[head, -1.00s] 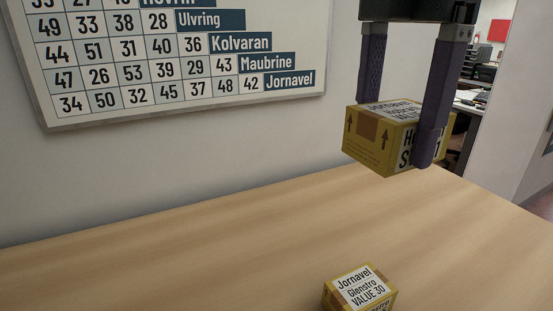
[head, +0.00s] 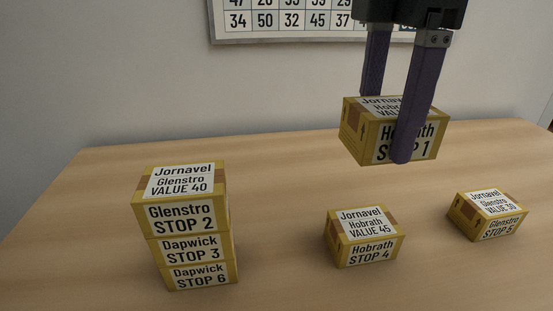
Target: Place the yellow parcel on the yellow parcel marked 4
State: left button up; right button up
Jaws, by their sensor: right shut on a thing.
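My right gripper (head: 387,125) is shut on a yellow parcel (head: 352,137) labelled Hobrath, STOP 1, and holds it level in the air above the table. Part of its label is hidden behind a finger. The yellow parcel marked STOP 4 (head: 346,255) sits on the table below it and slightly to the left in the picture. Its top label reads Jornavel, Hobrath, VALUE 45, and nothing lies on it. The held parcel is clear of it. My left gripper is not in view.
A stack of yellow parcels stands at the left: STOP 2 (head: 188,219) on top, STOP 3 (head: 190,250), then STOP 6 (head: 201,277). A STOP 5 parcel (head: 495,232) sits at the right. The wooden table (head: 280,180) is clear between them. A number board (head: 290,22) hangs behind.

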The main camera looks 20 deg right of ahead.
send_over(360, 223)
notch_tip(360, 223, down, 6)
jog(key=shift+f+b, duration=0.3)
jog(key=shift+f, duration=1.85)
jog(key=shift+f, duration=0.15)
jog(key=o, duration=1.5)
jog(key=shift+r, duration=0.2)
notch_tip(360, 223, up, 12)
jog(key=shift+f+p, duration=0.1)
jog(key=shift+p, duration=0.65)
